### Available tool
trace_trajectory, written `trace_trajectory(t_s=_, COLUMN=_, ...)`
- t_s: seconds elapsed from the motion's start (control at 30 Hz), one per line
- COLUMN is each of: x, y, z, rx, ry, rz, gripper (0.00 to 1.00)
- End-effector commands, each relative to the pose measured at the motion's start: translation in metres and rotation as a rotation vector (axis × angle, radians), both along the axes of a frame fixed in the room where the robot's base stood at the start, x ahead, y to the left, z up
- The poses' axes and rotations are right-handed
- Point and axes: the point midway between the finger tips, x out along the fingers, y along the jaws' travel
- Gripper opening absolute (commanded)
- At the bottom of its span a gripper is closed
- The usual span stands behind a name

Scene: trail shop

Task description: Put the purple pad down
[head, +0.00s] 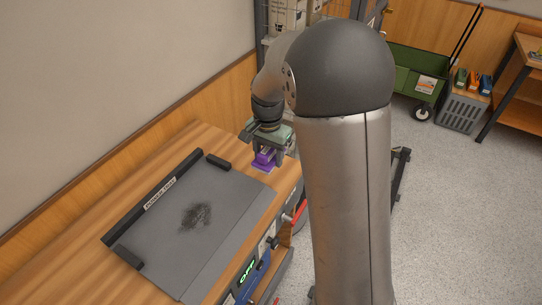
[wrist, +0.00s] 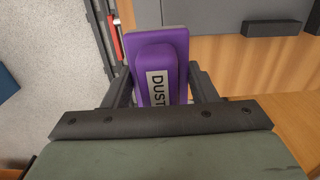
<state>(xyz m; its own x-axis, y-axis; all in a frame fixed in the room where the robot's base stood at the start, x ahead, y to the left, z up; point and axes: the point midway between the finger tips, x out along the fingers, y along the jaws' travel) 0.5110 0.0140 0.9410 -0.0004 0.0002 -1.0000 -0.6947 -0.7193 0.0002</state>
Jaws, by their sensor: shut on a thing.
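The purple pad (wrist: 160,60) has a raised purple grip and a pale label reading "DUST". In the wrist view it sits between the two dark fingers of my gripper (wrist: 160,88), which is shut on it. In the head view the purple pad (head: 264,159) shows below my gripper (head: 266,150), near the back right end of the wooden bench. I cannot tell whether the pad touches the bench top. My arm hides part of that end.
A grey mat (head: 225,215) with a dark powdery patch (head: 196,216) and a labelled black rail (head: 160,195) lies on the wooden bench (head: 205,140). A green cart (head: 415,75) and a grey crate (head: 462,110) stand on the floor at the back right.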

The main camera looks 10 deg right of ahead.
Motion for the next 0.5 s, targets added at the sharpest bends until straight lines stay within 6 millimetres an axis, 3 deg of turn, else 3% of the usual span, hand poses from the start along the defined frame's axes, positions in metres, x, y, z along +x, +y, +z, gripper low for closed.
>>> trace_trajectory(t_s=0.2, x=0.051, y=-0.007, z=-0.029, rx=-0.001, ry=0.005, rz=-0.001, gripper=0.28)
trace_trajectory(t_s=0.5, x=0.085, y=-0.010, z=-0.069, rx=0.001, ry=0.001, rz=0.000, gripper=0.28)
